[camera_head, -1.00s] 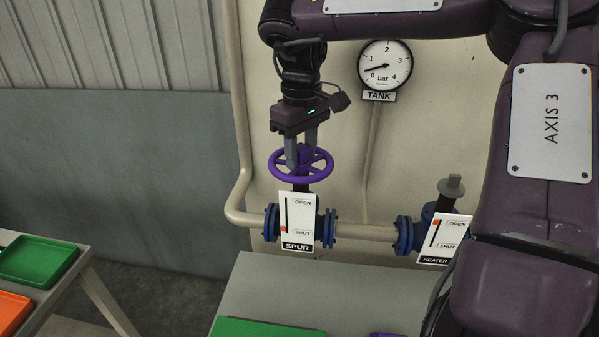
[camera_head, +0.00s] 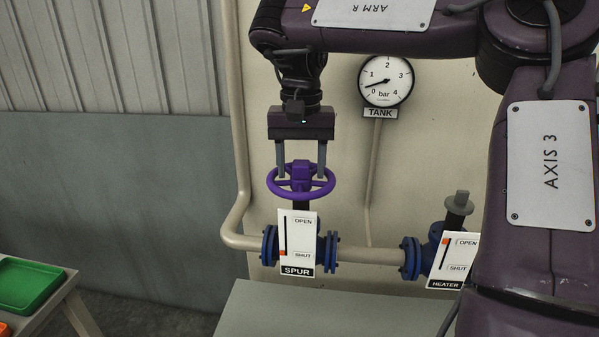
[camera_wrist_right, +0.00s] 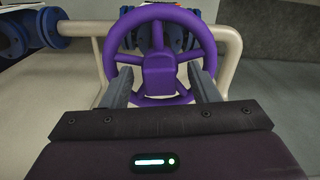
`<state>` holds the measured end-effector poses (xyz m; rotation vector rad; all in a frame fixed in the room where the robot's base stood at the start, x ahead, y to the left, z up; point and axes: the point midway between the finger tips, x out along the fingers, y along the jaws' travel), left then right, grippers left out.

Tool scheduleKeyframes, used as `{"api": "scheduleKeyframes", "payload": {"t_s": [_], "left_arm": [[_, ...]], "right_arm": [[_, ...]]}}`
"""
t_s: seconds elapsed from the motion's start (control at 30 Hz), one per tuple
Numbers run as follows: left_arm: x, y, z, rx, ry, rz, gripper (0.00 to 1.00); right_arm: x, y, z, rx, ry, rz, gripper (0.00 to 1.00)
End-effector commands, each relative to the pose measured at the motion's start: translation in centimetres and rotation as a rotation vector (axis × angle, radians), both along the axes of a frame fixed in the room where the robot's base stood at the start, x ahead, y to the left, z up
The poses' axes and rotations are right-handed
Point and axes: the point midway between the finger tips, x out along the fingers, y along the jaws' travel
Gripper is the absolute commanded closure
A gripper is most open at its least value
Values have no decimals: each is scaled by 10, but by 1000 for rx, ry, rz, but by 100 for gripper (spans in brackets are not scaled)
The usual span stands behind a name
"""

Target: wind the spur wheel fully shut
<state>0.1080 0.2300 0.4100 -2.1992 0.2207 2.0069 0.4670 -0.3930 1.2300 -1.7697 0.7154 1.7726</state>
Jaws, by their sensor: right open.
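The purple spur wheel (camera_head: 332,186) sits on its upright stem above the SPUR plate (camera_head: 305,235). The orange marker (camera_head: 282,252) on that plate is low, close to level with the SHUT label. My right gripper (camera_head: 301,174) points down over the wheel, open, with its two fingers apart on opposite sides of the hub. In the right wrist view the wheel (camera_wrist_right: 159,14) shows its rim and spokes, with the fingers either side of the hub; I cannot tell whether they touch it. My left gripper is not in view.
The wheel's valve joins a cream pipe (camera_head: 365,254) along the wall. A TANK gauge (camera_head: 386,81) hangs above right. The HEATER valve's grey stem top (camera_head: 457,202) stands at right, near my arm. A grey table (camera_head: 290,312) is below; a green tray (camera_head: 28,286) is at left.

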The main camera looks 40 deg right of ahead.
Motion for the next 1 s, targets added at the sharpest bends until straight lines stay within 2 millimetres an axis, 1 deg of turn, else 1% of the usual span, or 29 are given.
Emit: {"api": "scheduleKeyframes", "payload": {"t_s": [0.03, 0.1, 0.6, 0.7, 1.0], "left_arm": [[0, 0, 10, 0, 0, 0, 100], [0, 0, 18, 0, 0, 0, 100], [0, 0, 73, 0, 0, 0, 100], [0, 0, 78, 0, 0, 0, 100], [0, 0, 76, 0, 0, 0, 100]], "right_arm": [[0, 0, 11, -1, -1, 0, 45], [0, 0, 20, -1, -1, 0, 45], [0, 0, 80, 0, -1, 0, 45], [0, 0, 86, 0, -1, 0, 45], [0, 0, 83, 1, -1, 0, 45]]}}
